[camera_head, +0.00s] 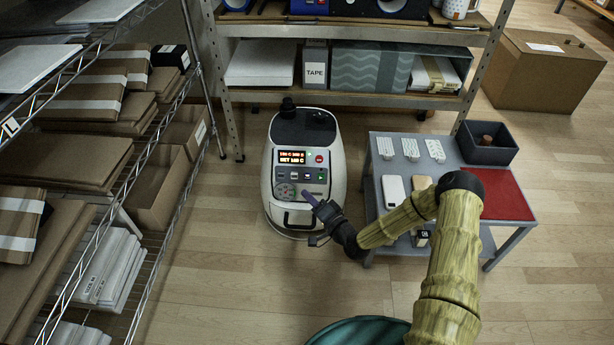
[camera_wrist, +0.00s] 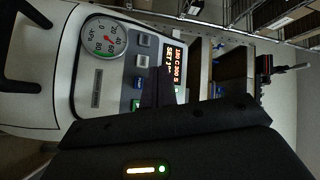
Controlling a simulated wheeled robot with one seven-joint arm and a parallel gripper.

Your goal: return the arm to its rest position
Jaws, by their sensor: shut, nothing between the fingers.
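My arm reaches from the lower right of the head view across the front of the small table. The display also shows in the head view (camera_head: 298,156).
A grey table (camera_head: 384,150) at the right holds white phones or slabs, a dark bin (camera_head: 486,143) and a red mat (camera_head: 500,194). A wire rack (camera_head: 165,205) with boxes stands at the left, a shelf (camera_head: 350,102) behind. A cardboard box (camera_head: 540,75) stands far right. Floor in front of the press is clear.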

